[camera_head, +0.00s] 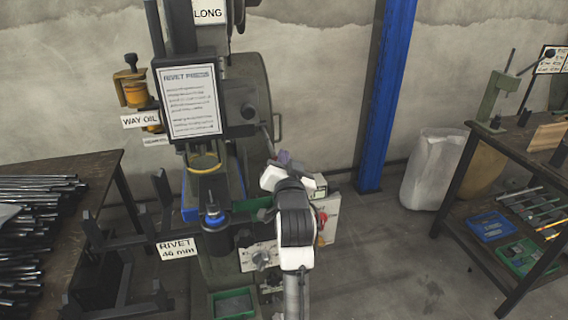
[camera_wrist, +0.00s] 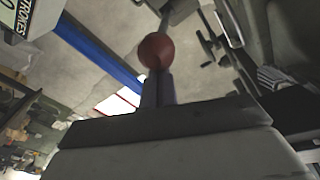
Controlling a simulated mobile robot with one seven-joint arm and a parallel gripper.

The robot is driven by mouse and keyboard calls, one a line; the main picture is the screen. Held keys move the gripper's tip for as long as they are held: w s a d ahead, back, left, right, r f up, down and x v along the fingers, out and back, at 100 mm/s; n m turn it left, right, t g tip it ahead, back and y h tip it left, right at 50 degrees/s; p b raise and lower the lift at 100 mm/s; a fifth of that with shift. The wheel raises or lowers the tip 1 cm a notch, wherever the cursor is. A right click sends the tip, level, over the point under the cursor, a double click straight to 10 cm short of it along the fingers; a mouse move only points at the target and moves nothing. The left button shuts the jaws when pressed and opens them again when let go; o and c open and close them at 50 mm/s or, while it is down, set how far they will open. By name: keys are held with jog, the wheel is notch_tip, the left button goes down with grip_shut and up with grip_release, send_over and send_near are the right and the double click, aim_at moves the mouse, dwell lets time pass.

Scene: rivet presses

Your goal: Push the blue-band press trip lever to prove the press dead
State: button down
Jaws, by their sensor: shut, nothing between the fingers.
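The rivet press (camera_head: 252,85) stands in the middle of the head view, against the wall. A yellow ring shows around its ram (camera_head: 203,163) and a blue part sits on the tooling below (camera_head: 213,217). A thin lever (camera_head: 267,141) shows at its right side. In the wrist view a red ball knob (camera_wrist: 156,50) sits on a rod, just beyond my fingertips. My gripper (camera_head: 284,158) is at the press's right side, by the lever. Its fingers also show shut and empty in the wrist view (camera_wrist: 157,86). They overlap the knob's lower edge; I cannot tell whether they touch it.
A control box (camera_head: 328,222) with a red knob is behind my arm. A bench with metal rods (camera_head: 100,160) is at left, and a work table (camera_head: 478,150) at right. A blue column (camera_head: 385,95) and a white sack (camera_head: 432,170) stand behind. Floor is open right of the press.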

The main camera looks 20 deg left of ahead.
jog(key=shift+t+y, duration=0.3)
jog(key=shift+t, duration=0.3)
notch_tip(320, 180, down, 5)
jog(key=b, duration=0.4)
jog(key=shift+a, duration=0.1)
jog(key=shift+r, duration=0.1)
jog(key=s+d+r, duration=0.1)
jog(key=s+d, duration=0.4)
jog(key=s, duration=0.2)
jog(key=shift+s+d+p, duration=0.25)
jog(key=shift+d+p, duration=0.05)
jog(key=shift+d, duration=0.05)
jog(key=shift+r, duration=0.1)
dwell(0.6)
